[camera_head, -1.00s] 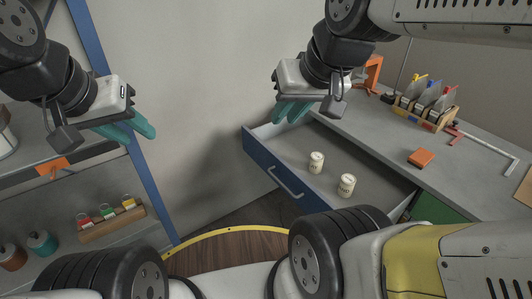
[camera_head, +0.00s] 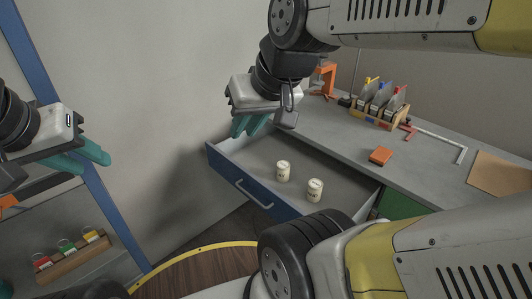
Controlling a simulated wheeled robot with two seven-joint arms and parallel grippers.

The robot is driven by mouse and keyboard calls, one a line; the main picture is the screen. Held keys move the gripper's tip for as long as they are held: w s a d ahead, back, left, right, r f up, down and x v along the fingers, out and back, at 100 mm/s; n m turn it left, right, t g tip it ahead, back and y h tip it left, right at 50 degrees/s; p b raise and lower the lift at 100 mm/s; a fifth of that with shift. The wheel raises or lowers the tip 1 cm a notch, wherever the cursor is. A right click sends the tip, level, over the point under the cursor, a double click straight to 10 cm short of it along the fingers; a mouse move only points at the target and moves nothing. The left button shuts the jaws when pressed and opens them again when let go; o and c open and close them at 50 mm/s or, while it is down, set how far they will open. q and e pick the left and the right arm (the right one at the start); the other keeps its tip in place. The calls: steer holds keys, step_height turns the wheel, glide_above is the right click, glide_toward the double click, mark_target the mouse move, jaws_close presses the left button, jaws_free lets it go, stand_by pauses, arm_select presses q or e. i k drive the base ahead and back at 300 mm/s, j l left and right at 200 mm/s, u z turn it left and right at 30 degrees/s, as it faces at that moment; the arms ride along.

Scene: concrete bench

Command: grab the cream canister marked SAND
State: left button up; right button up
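Two cream canisters stand upright in the open blue-fronted drawer (camera_head: 240,188). One canister (camera_head: 283,171) is further back and left. The other canister (camera_head: 315,190) is nearer and right. Both have dark markings too small to read, so I cannot tell which says SAND. My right gripper (camera_head: 249,125), with teal fingers, is above the drawer's far left end, open and empty, apart from both canisters. My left gripper (camera_head: 84,160) is open and empty at the far left, in front of the shelf, well away from the drawer.
The grey bench top (camera_head: 425,160) holds an orange block (camera_head: 380,156), a rack of tools (camera_head: 381,104), an orange stand (camera_head: 325,78) and a brown board (camera_head: 503,175). A shelf unit's blue post (camera_head: 110,215) and a wooden rack of small jars (camera_head: 72,258) stand at left.

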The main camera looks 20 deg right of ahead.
mark_target(314, 191)
steer(key=z, duration=1.4)
steer(key=i+j+z, duration=0.1)
steer(key=i, duration=0.45)
